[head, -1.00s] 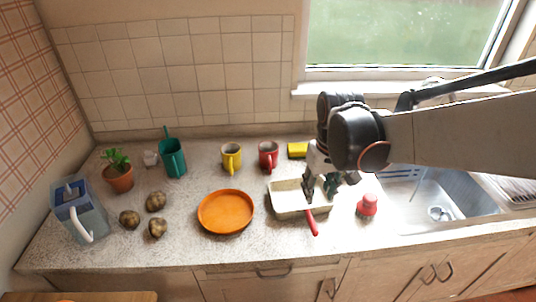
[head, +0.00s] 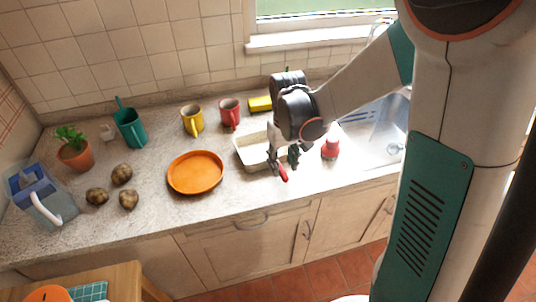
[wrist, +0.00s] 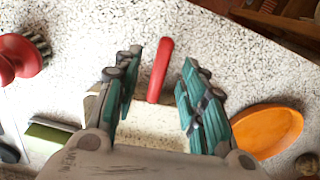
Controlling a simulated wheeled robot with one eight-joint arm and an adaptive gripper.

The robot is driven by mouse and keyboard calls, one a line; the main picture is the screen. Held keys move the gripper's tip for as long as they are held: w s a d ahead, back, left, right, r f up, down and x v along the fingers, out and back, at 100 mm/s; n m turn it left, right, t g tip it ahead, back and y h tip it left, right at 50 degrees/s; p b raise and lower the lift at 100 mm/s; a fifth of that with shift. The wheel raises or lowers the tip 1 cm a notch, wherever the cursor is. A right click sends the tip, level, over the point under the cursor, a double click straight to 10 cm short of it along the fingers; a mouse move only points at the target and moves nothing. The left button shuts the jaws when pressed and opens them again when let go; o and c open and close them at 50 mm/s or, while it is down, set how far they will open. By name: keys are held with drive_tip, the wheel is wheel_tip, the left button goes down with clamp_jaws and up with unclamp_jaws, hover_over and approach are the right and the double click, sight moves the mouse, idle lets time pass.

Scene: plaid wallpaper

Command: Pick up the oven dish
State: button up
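The oven dish (head: 248,152) is a cream rectangular dish on the worktop, right of the orange plate. My gripper (head: 283,158) is over its right side and hides part of it. In the wrist view the gripper (wrist: 162,60) is open, with its two fingers apart and part of the dish (wrist: 150,122) showing between them. A red handle (wrist: 160,68) lies between the fingertips in that view. It also shows at the dish's front right in the head view (head: 283,173). I cannot tell whether the fingers touch the dish or what the handle belongs to.
An orange plate (head: 195,173) lies to the left. A red object (head: 330,148) stands close to the right, before the sink (head: 372,138). Yellow (head: 192,121) and red (head: 230,113) mugs and a yellow sponge (head: 260,103) are behind. Bare worktop lies in front.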

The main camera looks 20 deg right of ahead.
sight(282, 170)
drive_tip(key=shift+f+b, duration=1.1)
drive_tip(key=shift+f, duration=1.55)
clamp_jaws()
